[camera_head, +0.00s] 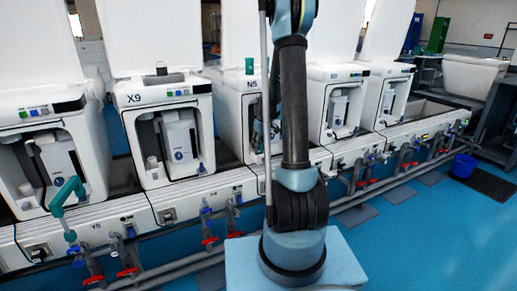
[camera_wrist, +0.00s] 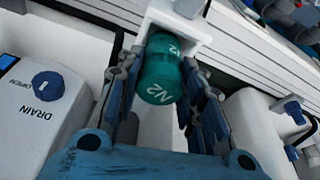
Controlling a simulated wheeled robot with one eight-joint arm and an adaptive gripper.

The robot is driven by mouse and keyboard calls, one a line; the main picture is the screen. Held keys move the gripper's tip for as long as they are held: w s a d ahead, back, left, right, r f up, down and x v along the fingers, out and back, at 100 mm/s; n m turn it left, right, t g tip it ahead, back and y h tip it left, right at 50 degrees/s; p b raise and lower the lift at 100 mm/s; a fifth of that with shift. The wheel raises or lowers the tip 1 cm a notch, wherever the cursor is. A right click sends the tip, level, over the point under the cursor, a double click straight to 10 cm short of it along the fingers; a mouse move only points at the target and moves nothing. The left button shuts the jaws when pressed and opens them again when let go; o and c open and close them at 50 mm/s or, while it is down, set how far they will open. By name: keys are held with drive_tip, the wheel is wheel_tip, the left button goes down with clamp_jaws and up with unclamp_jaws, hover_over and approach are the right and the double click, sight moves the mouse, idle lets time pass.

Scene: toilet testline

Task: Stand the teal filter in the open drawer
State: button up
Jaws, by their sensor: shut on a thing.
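In the head view my gripper (camera_head: 258,132) is partly hidden by my arm, at the front of the middle white unit (camera_head: 231,112); the filter is not clear there.
In the wrist view a white housing with a blue DRAIN knob (camera_wrist: 47,86) stands close on the left. White housings (camera_wrist: 255,128) are close on the right. In the head view, similar units such as X9 (camera_head: 165,95) line the bench, with pipes and red valves (camera_head: 210,242) below.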

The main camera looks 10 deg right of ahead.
drive_tip(key=shift+f, duration=0.6)
drive_tip(key=o, duration=1.1)
drive_tip(key=v, duration=1.2)
drive_tip(key=s+r+m, duration=0.1)
drive_tip(key=s+r, duration=0.3)
drive_tip(key=s, duration=0.6)
drive_tip(key=s+f+m, duration=0.1)
drive_tip(key=s+f, duration=0.1)
drive_tip(key=s, duration=0.8)
drive_tip(key=s+a+f+m+h, duration=0.1)
drive_tip(key=s+f+m, duration=0.1)
drive_tip(key=s, duration=0.9)
drive_tip(key=s+f+m, duration=0.1)
drive_tip(key=s+f, duration=0.2)
drive_tip(key=s, duration=0.7)
drive_tip(key=shift+s+a+f+m, duration=0.2)
drive_tip(key=shift+s+f+m, duration=0.05)
drive_tip(key=shift+m, duration=0.05)
